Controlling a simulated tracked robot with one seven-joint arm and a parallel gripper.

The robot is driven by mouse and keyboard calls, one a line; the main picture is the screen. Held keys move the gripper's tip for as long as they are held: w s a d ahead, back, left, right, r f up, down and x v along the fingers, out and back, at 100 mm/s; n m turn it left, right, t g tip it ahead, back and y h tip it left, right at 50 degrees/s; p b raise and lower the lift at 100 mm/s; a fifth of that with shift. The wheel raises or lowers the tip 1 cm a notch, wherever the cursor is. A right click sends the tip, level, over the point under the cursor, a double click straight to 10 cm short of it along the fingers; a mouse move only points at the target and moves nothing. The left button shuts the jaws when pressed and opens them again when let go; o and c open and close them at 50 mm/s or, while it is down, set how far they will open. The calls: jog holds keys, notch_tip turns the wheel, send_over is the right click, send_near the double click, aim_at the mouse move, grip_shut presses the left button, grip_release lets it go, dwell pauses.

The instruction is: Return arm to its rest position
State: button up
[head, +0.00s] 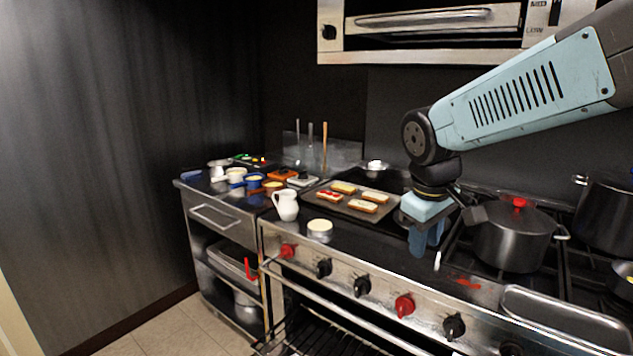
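My arm reaches in from the upper right, with its light-blue link across the picture. My gripper (426,250) hangs from its end, fingers pointing down, above the front part of the stove top. It is left of the dark pot (513,236) and right of the tray (340,207) with slices of bread. The fingers overlap from this angle, so I cannot tell how far apart they are. No held object is visible between them.
A white pitcher (286,206) and a small pale round dish (320,228) stand left of my gripper. Another large pot (607,212) stands at the far right. An oven-like unit (440,25) hangs above. Several knobs line the stove front.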

jog(key=s+d+r+m+t+y, duration=0.1)
jog(key=s+d+r+m+t, duration=0.2)
jog(key=s+m, duration=0.3)
jog(key=shift+s+d+r+m, duration=0.35)
jog(key=shift+s+r, duration=0.25)
jog(key=shift+s, duration=0.9)
